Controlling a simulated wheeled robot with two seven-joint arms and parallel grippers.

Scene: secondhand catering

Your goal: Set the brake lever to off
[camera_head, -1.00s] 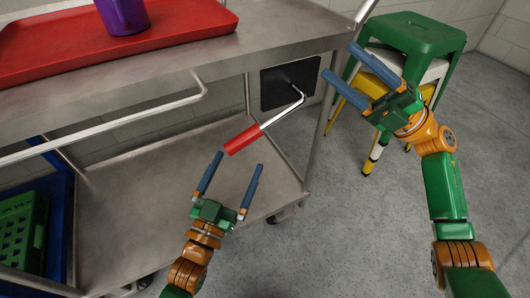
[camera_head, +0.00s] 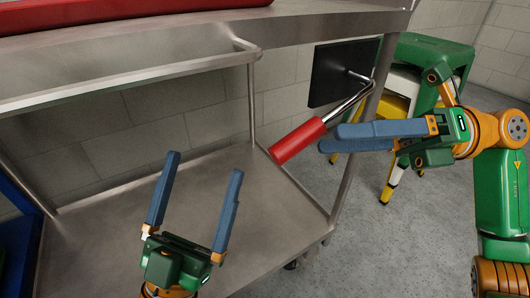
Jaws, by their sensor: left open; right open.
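The brake lever is a silver bent rod with a red grip (camera_head: 298,140), mounted on a black plate (camera_head: 343,72) at the cart's right end. The lever slopes down to the left from its pivot, with the red grip at its lower end. My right gripper (camera_head: 328,140) is open, its blue fingers pointing left, with the fingertips beside the right part of the red grip; I cannot tell if they touch it. My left gripper (camera_head: 204,164) is open and empty, below and left of the grip, with its fingers pointing up, over the cart's lower shelf.
The metal cart has a lower shelf (camera_head: 105,212) and a front rail (camera_head: 130,78). A red tray (camera_head: 150,12) lies on its top. Green, white and yellow stools (camera_head: 430,52) stand behind my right arm. Grey floor is open at the lower right.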

